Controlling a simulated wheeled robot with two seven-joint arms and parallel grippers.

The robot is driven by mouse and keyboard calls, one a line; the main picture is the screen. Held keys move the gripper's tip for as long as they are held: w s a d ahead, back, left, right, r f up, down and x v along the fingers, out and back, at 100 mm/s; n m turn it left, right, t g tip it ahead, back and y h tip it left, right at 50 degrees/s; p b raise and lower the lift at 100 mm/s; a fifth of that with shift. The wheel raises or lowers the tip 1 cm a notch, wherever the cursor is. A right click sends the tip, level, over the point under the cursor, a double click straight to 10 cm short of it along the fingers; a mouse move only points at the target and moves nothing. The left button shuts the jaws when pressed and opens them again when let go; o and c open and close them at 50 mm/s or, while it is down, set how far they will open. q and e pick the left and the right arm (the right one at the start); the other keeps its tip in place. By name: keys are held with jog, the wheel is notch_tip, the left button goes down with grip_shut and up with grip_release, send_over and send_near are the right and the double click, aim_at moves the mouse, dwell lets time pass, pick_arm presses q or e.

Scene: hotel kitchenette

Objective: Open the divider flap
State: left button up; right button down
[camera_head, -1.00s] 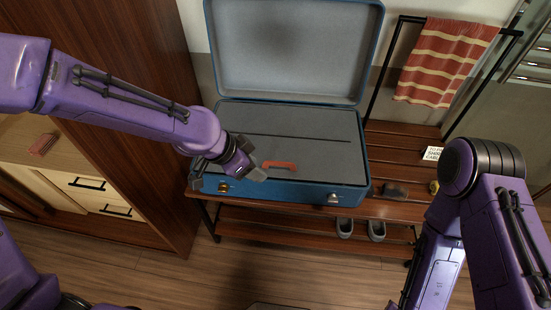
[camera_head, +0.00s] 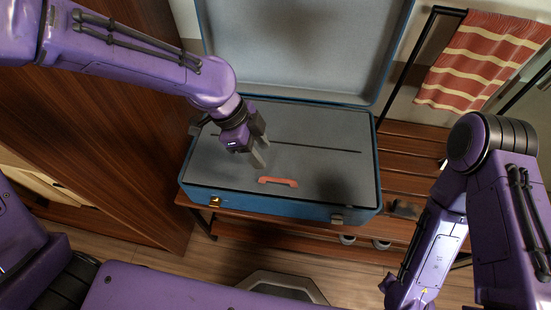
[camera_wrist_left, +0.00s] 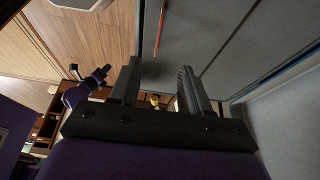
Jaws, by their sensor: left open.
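The divider flap (camera_head: 330,170) is a flat grey panel across the inside of the open blue suitcase (camera_head: 275,205), with a dark line running across it. A red pull handle (camera_head: 278,181) lies on the flap near its front edge. My left gripper (camera_head: 258,155) is open and empty, pointing down over the flap, just behind and left of the handle. The left wrist view shows the handle (camera_wrist_left: 160,28) beyond the open fingers, apart from them. My right arm is at the right; a small purple arm end (camera_wrist_left: 95,80) in the left wrist view appears to be its gripper, too small to read.
The suitcase lid (camera_head: 300,45) stands raised at the back. The suitcase rests on a slatted wooden bench (camera_head: 405,165). A striped red towel (camera_head: 480,60) hangs at the right. A tall wooden cabinet (camera_head: 110,140) stands close on the left.

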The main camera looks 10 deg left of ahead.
aim_at(278, 179)
pick_arm(q)
jog(key=b+x, duration=0.1)
jog(key=x, duration=0.3)
jog(key=b+x, duration=0.1)
jog(key=x, duration=0.4)
jog(key=shift+s+a+f, duration=0.15)
jog(key=shift+s+f, duration=0.05)
jog(key=shift+f, duration=0.3)
jog(key=shift+r, duration=0.1)
grip_shut()
